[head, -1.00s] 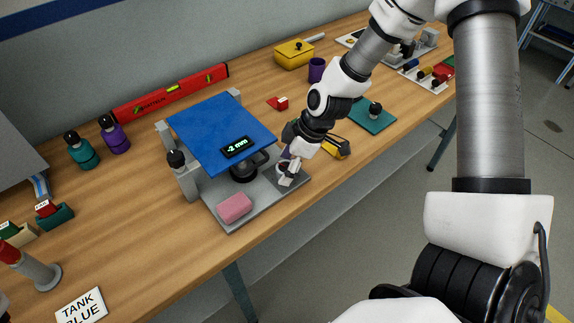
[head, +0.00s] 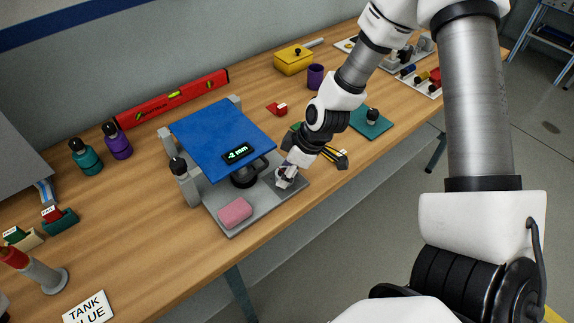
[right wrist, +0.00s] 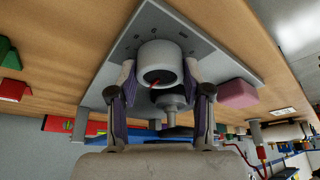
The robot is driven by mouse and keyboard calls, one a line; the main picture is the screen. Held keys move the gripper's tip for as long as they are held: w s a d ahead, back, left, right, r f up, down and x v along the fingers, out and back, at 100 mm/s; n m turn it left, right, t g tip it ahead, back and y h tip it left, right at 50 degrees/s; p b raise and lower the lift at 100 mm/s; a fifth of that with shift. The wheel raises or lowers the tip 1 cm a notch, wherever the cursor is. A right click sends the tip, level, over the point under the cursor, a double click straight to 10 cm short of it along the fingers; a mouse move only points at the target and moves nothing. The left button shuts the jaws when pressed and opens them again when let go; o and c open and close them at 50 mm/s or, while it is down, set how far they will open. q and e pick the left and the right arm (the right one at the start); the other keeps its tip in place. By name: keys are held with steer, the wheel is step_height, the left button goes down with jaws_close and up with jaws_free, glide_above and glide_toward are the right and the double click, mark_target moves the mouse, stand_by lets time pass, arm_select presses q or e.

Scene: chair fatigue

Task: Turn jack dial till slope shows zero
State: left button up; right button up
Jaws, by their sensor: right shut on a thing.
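The jack has a tilted blue plate (head: 212,133) over a grey base plate (head: 265,205). A small black display (head: 238,153) at the plate's front edge shows a minus value in mm; its digit is hard to read. The pale round dial (right wrist: 160,62), with a red mark on its face, stands at the base plate's right side. My right gripper (head: 285,179) is at it. In the right wrist view my right gripper (right wrist: 160,84) has one finger on each side of the dial and is shut on it. My left gripper is not in view.
A pink block (head: 235,212) lies on the base plate's front corner. A grey post with a black knob (head: 178,165) stands left of the plate. A red level (head: 172,98) lies behind.

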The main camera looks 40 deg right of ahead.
steer(key=shift+s+r+m+h+p, duration=0.15)
steer(key=shift+m+h+p, duration=0.15)
steer(key=shift+m+p, duration=0.5)
steer(key=shift+a+m+t+h+p, duration=0.1)
steer(key=shift+m+t+h+p, duration=0.2)
steer(key=shift+m, duration=0.7)
steer(key=m, duration=0.1)
steer(key=m+h, duration=0.1)
steer(key=shift+f+m, duration=0.25)
steer(key=shift+m, duration=0.05)
steer(key=shift+a+m+h, duration=0.1)
steer(key=shift+m+h, duration=0.6)
steer(key=shift+m, duration=1.2)
steer(key=o, duration=1.2)
steer(key=shift+c, duration=0.2)
steer(key=shift+r, duration=0.15)
